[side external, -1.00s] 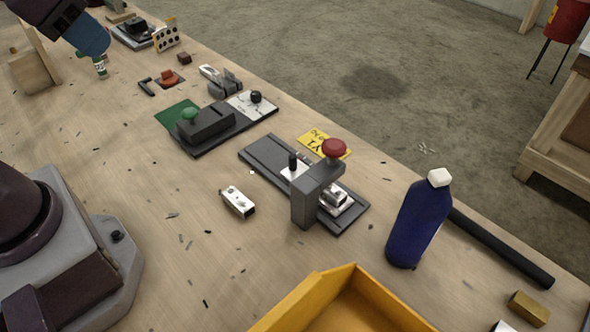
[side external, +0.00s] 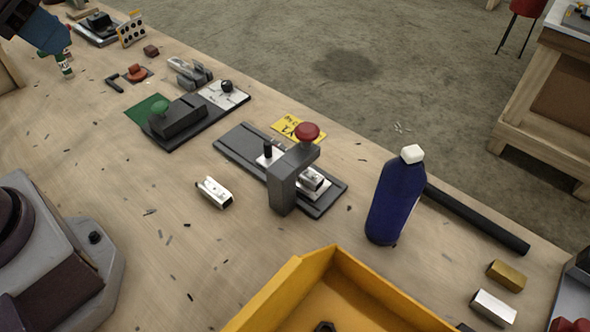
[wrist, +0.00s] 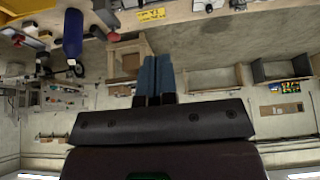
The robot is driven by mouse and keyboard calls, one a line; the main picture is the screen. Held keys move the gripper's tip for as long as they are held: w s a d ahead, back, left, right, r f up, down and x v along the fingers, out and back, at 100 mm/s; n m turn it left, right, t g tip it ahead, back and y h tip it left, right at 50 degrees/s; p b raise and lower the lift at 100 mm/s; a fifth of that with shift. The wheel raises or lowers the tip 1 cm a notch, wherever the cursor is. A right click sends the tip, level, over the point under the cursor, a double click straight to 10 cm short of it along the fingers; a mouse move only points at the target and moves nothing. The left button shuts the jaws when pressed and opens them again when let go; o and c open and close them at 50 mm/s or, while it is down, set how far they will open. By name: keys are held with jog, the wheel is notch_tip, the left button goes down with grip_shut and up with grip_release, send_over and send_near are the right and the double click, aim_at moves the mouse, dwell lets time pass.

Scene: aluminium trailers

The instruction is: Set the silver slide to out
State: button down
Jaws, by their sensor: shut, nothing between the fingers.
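The silver slide (side external: 312,183) sits on a dark grey base plate (side external: 236,146), partly hidden by a grey bracket (side external: 284,186) with a red knob (side external: 307,131). A black peg (side external: 267,149) stands on a light plate at the bracket's left side. I cannot tell the slide's set position. My gripper (side external: 50,38) shows as a blue part at the top left, far from the slide. In the wrist view its blue fingers (wrist: 155,78) are together and empty.
A yellow tray (side external: 335,262) is in front. A loose silver block (side external: 214,192) lies to the left.

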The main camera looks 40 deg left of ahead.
jog(key=c, duration=1.6)
grip_release()
jog(key=o, duration=0.4)
jog(key=shift+w+d+f, duration=0.1)
jog(key=shift+f, duration=0.25)
jog(key=shift+c, duration=0.2)
jog(key=shift+o, duration=0.9)
jog(key=w+d+f+m+g, duration=0.2)
jog(key=w+f, duration=0.5)
jog(key=w, duration=0.4)
jog(key=d+g, duration=0.1)
jog(key=g, duration=0.1)
jog(key=shift+f+g, duration=0.2)
jog(key=shift+g, duration=0.2)
jog(key=m, duration=0.5)
send_near(268, 142)
jog(key=shift+g, duration=0.4)
jog(key=f, duration=1.1)
jog(key=shift+w, duration=0.3)
jog(key=shift+c, duration=0.3)
grip_shut()
